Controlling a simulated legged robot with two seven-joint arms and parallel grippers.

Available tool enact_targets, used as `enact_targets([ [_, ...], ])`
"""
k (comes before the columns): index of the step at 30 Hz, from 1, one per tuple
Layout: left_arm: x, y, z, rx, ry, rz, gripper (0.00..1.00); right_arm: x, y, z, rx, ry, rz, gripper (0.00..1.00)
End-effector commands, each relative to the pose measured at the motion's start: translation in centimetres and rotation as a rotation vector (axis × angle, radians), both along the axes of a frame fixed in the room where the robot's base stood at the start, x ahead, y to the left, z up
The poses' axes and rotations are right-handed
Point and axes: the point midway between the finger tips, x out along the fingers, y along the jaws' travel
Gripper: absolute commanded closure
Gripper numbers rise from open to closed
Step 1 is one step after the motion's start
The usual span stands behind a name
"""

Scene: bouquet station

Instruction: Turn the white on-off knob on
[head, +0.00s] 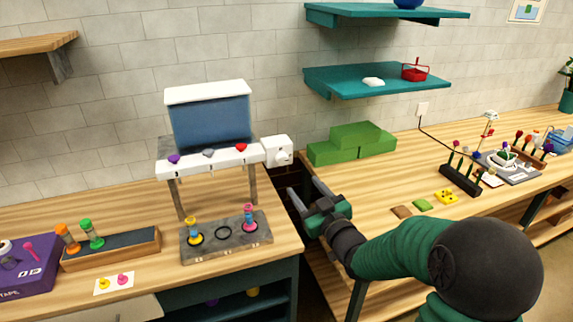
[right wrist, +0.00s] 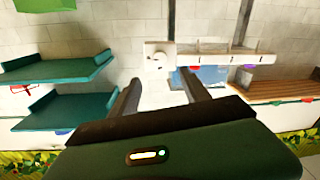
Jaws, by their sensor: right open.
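The white on-off knob (head: 284,157) sits on the front of a white box (head: 275,146) at the right end of a white rail. The knob also shows in the right wrist view (right wrist: 158,63), ahead of my fingers and in the gap between them. My right gripper (head: 299,189) is open and empty, below and slightly right of the knob in the head view, apart from it. The knob's exact turn position is too small to read. My left gripper is out of view.
The white rail (head: 210,160) carries several coloured small knobs under a blue tank (head: 212,122). A grey slab (head: 226,238) with small spools lies below it. Green blocks (head: 352,144) stand on the right table. A dark gap separates the tables.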

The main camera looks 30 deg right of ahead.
Motion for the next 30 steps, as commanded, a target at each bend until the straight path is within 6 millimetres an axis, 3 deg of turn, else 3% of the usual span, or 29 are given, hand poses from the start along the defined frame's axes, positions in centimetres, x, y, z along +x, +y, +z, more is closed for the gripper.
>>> enact_targets([
  [9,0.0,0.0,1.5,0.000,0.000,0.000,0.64,8.3,-1.3,0.2,0.007,-0.001,0.000,0.45],
  [15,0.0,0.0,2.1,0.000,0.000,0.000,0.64,11.8,-1.9,0.2,0.005,-0.001,0.000,0.45],
  [26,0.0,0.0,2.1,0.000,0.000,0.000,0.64,12.6,-2.1,0.1,0.003,0.000,-0.001,0.45],
  [30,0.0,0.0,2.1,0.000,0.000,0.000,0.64,12.6,-2.1,0.1,0.003,0.000,-0.001,0.64],
])
